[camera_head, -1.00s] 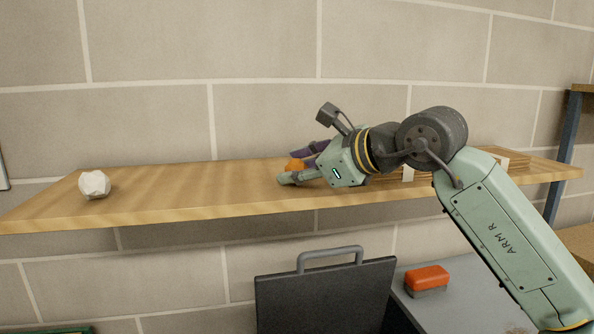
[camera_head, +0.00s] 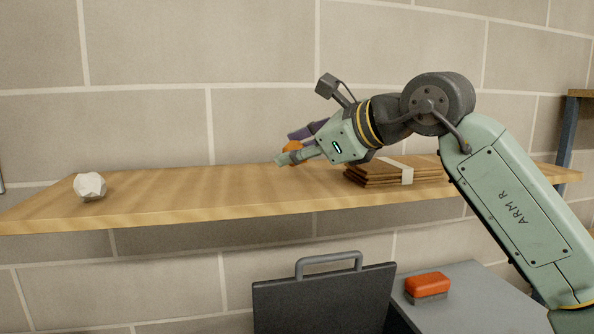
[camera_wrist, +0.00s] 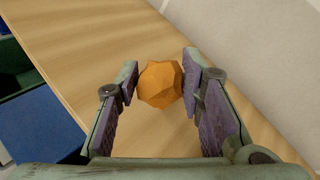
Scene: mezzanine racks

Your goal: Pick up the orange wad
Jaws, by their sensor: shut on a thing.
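The orange wad (camera_head: 292,147) is a small faceted ball between the fingertips of my gripper (camera_head: 291,152), held a little above the wooden shelf (camera_head: 215,190). In the wrist view the orange wad (camera_wrist: 161,83) sits between the two finger pads of my gripper (camera_wrist: 161,88), with bare shelf (camera_wrist: 95,80) beneath it. My gripper is shut on it. In the head view the fingers hide part of the wad.
A white crumpled wad (camera_head: 90,186) lies at the shelf's left end. A stack of brown folded pieces with a pale band (camera_head: 385,172) lies right of my gripper. Below are a dark case (camera_head: 325,296) and an orange-topped block (camera_head: 428,286).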

